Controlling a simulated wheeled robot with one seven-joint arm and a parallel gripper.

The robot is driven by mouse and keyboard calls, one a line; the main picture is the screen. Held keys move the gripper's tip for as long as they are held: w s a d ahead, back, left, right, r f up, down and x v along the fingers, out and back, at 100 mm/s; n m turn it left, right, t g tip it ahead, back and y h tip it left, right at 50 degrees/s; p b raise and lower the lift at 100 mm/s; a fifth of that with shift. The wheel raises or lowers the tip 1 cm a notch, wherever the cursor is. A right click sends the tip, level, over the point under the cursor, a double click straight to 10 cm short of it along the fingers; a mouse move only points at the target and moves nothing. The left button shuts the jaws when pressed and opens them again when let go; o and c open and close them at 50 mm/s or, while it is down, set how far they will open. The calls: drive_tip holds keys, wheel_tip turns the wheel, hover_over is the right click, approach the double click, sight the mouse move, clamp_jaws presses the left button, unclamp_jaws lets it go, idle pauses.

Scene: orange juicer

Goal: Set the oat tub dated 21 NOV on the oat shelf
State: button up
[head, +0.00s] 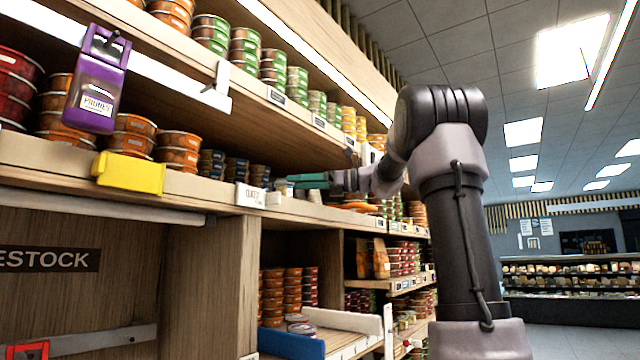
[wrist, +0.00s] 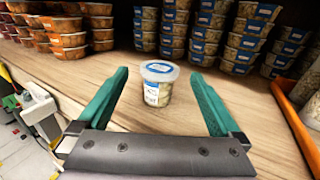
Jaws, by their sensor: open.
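A small clear tub (wrist: 157,88) with a blue and white label stands upright on the wooden shelf (wrist: 240,110) in the wrist view. Its contents look pale; the date on it is too small to read. My gripper (wrist: 160,76) is open, with one green finger on each side of the tub and a gap to both. In the head view my gripper (head: 308,182) reaches in over the shelf edge, just right of a white shelf label (head: 250,195) that seems to read OATS.
Stacks of blue-labelled tubs (wrist: 205,28) stand behind the tub, and orange tubs (wrist: 65,35) stand to the left. An orange divider (wrist: 297,125) is at the right. A yellow tag (head: 130,173) and a purple prunes dispenser (head: 98,80) stick out from the shelving.

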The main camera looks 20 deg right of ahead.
drive_tip(key=v, duration=0.7)
drive_tip(key=shift+d, duration=0.1)
